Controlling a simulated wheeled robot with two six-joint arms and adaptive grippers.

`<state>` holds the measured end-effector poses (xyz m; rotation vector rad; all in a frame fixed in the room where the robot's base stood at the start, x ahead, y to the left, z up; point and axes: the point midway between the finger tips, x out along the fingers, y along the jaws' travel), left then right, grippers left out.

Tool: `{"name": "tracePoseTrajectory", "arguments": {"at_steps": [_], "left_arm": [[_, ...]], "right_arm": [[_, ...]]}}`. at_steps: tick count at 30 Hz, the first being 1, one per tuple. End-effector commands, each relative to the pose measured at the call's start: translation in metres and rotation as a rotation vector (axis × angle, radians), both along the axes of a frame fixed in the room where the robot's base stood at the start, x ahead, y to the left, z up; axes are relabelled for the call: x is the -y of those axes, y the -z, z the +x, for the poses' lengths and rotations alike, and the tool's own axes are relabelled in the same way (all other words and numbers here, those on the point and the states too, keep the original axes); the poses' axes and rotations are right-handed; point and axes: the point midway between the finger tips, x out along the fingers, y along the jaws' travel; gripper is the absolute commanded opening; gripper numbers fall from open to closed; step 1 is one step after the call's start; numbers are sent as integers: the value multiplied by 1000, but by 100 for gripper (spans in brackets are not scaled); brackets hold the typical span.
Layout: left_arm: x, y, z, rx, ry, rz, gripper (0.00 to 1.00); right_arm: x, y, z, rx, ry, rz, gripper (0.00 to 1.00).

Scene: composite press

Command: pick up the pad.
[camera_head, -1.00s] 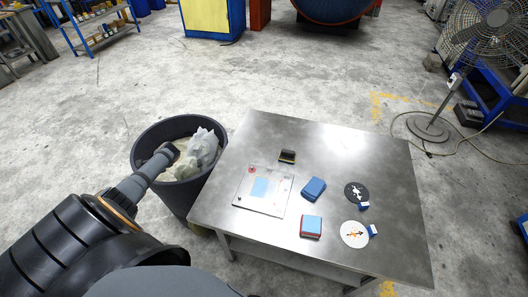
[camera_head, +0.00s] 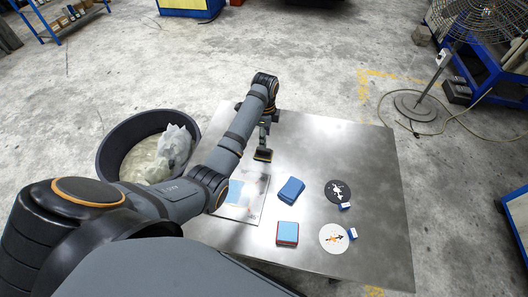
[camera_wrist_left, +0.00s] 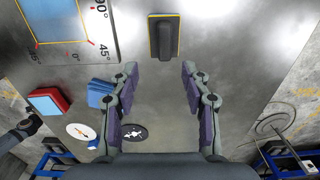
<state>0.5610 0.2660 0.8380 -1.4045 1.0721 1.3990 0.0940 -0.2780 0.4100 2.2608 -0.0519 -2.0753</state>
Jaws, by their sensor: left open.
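The pad, a dark block with a yellow edge (camera_head: 263,155), lies on the metal table (camera_head: 335,135), behind the board. In the left wrist view the pad (camera_wrist_left: 165,38) stands upright in the picture, just beyond my open fingertips and roughly between their lines. My left gripper (camera_head: 264,128) reaches in over the table just behind the pad, with its fingers partly hidden in the head view. In the left wrist view my left gripper (camera_wrist_left: 160,72) is open with nothing between its fingers.
A clear board (camera_head: 240,212) with a light blue sheet (camera_head: 235,190) lies partly under my arm. A blue block (camera_head: 291,190), a red-and-blue block (camera_head: 288,233), a black disc (camera_head: 338,191) and a white disc (camera_head: 334,238) are nearby. A bin (camera_head: 108,150) stands left.

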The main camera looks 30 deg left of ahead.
Motion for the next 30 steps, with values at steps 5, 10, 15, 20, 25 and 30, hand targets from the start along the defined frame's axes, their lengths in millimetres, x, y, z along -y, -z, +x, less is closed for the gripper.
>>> {"name": "tracePoseTrajectory", "arguments": {"at_steps": [5,10,15,20,25,30], "left_arm": [[0,25,0,-1,-1,1,47],[-1,30,0,0,-2,1,47],[-9,56,3,-3,-2,1,47],[-9,77,3,-1,-2,1,47],[-9,80,3,1,-2,1,47],[-9,80,3,1,-2,1,35]], "right_arm": [[0,0,-3,-5,0,0,54],[0,-2,14,21,-1,0,54],[1,-4,19,29,-1,0,54],[1,-3,16,24,-2,-1,54],[1,-2,13,19,-1,-2,54],[1,-2,11,16,-1,-2,54]]}}
